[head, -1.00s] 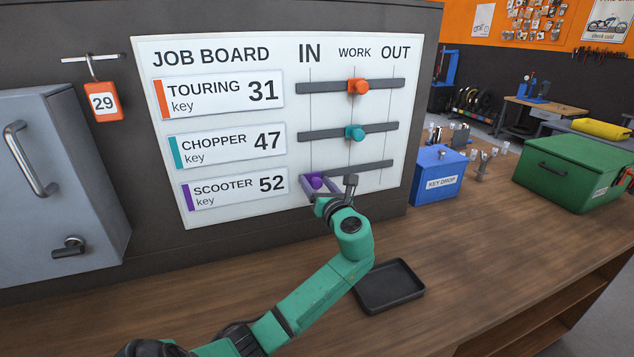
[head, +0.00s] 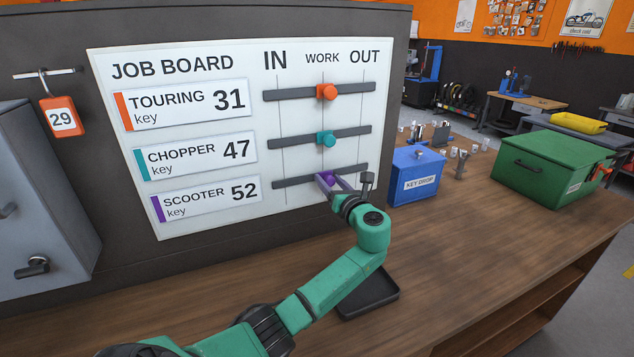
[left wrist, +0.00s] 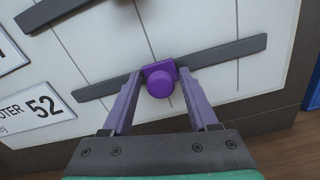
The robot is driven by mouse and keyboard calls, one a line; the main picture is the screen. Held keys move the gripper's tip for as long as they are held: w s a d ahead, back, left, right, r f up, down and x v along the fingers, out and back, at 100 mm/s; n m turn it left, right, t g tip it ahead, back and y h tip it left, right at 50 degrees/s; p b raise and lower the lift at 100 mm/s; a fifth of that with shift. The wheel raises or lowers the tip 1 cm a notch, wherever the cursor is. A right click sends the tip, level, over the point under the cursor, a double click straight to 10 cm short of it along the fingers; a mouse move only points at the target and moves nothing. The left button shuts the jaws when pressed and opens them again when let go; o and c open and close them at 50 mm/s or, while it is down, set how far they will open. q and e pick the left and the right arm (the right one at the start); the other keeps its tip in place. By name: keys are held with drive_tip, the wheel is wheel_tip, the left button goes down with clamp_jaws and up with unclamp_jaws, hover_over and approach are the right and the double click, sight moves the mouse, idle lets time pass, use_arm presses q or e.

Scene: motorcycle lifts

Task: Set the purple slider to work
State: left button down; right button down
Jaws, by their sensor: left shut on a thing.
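The job board (head: 180,116) stands upright with IN, WORK and OUT columns. The purple slider (head: 327,179) is on the lowest rail (head: 293,183), in the SCOOTER 52 row, at about the WORK line. My left gripper (head: 328,183) is shut on the purple slider. In the left wrist view its purple fingers stand on both sides of the round purple knob (left wrist: 160,82), at the rail (left wrist: 222,54). The orange slider (head: 327,92) and the teal slider (head: 326,139) both sit at the WORK line. My right gripper is out of view.
A blue KEY DROP box (head: 417,176) and a green box (head: 552,168) stand on the bench to the right. A black tray (head: 370,295) lies below my left arm. An orange tag 29 (head: 62,117) hangs left of the board, above a grey cabinet (head: 45,200).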

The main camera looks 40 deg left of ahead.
use_arm(q)
drive_tip(key=shift+w+d+f, duration=0.15)
drive_tip(key=shift+w+d, duration=0.05)
drive_tip(key=shift+w, duration=0.15)
drive_tip(key=shift+s+a, duration=0.25)
drive_tip(key=shift+s, duration=0.15)
drive_tip(key=shift+s+a, duration=0.1)
drive_tip(key=shift+s, duration=0.1)
drive_tip(key=c, duration=0.5)
unclamp_jaws()
drive_tip(key=shift+w, duration=0.3)
drive_tip(key=b+v, duration=0.3)
drive_tip(key=v, duration=1.1)
drive_tip(key=shift+s+d+b, duration=0.15)
drive_tip(key=shift+d+b, duration=0.2)
drive_tip(key=shift+b, duration=0.05)
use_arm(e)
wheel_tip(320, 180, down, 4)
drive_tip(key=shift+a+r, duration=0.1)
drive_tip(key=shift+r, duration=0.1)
